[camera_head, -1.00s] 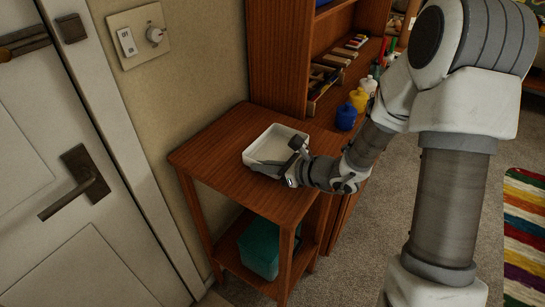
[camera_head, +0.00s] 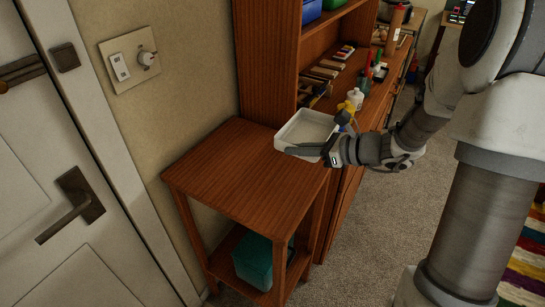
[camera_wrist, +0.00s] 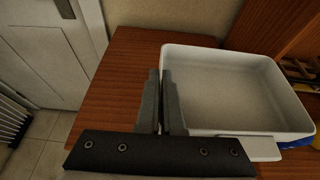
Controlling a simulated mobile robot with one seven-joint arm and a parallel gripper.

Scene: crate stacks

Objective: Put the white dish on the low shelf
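The white dish (camera_head: 307,132) is a shallow rectangular tray. It is at the right back of the small wooden table, by the tall shelf unit, and looks raised off the top. My gripper (camera_head: 325,150) is at its near right side. In the wrist view the fingers (camera_wrist: 163,100) are close together at the left wall of the white dish (camera_wrist: 245,60), seemingly pinching it. The dish looks empty and about level. The low shelf (camera_head: 222,260) is the board under the small table; a teal bin (camera_head: 254,262) stands on it.
The small table's top (camera_head: 225,175) is bare. The shelf unit (camera_head: 266,60) rises behind it, with a yellow bottle (camera_head: 347,106), a white bottle (camera_head: 355,98) and books (camera_head: 325,70) on its counter. A door (camera_head: 50,150) is at left. Carpet is clear in front.

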